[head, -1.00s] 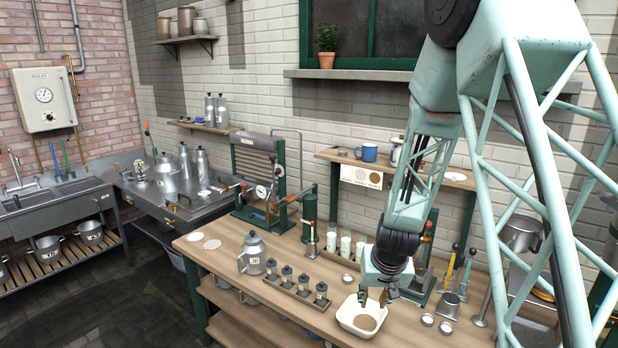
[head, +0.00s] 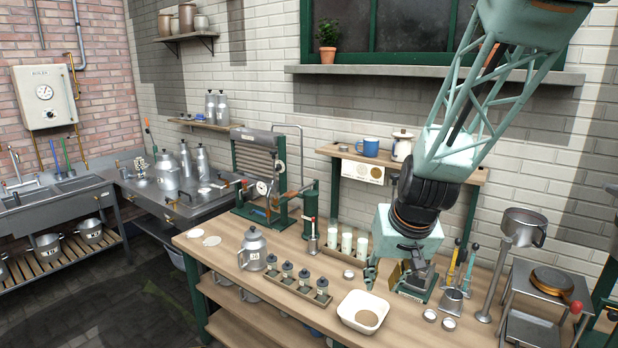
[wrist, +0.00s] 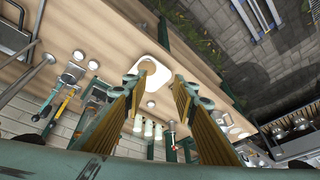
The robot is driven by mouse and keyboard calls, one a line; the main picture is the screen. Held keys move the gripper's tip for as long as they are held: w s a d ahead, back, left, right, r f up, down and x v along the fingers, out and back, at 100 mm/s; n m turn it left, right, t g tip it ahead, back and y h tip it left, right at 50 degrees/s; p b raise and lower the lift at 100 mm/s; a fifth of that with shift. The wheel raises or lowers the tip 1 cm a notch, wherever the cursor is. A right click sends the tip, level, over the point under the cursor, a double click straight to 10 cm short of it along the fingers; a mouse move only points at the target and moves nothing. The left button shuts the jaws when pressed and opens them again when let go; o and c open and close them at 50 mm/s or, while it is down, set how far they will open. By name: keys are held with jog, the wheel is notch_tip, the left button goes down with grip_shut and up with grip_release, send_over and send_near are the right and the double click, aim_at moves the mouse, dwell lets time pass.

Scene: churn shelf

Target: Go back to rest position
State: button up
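My gripper (head: 393,274) hangs above the right part of the wooden workbench (head: 222,262), behind and above a white square dish (head: 345,312) with a round tan disc (head: 367,317) in it. In the wrist view my gripper's two fingers (wrist: 158,82) stand well apart with nothing between them. The white dish (wrist: 163,78) shows beyond the fingertips.
A labelled can (head: 253,250) and a rack of small dark jars (head: 298,282) stand left of the dish. Levers (head: 470,262), a metal stand (head: 500,280) and a burner (head: 548,283) stand to the right. A shelf (head: 472,180) with a blue mug (head: 370,147) is behind.

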jog(key=s+d+r+b, duration=0.1)
jog(key=s+r+b, duration=0.1)
jog(key=s, duration=1)
jog(key=s+d+r+b, duration=0.1)
jog(key=s+r+b, duration=0.2)
jog(key=s, duration=1)
jog(key=s+d+r+b, duration=0.1)
jog(key=s+r, duration=0.4)
jog(key=s, duration=0.8)
jog(key=shift+r+h+b, duration=0.25)
jog(key=shift+h+b, duration=0.05)
jog(key=shift+b, duration=0.6)
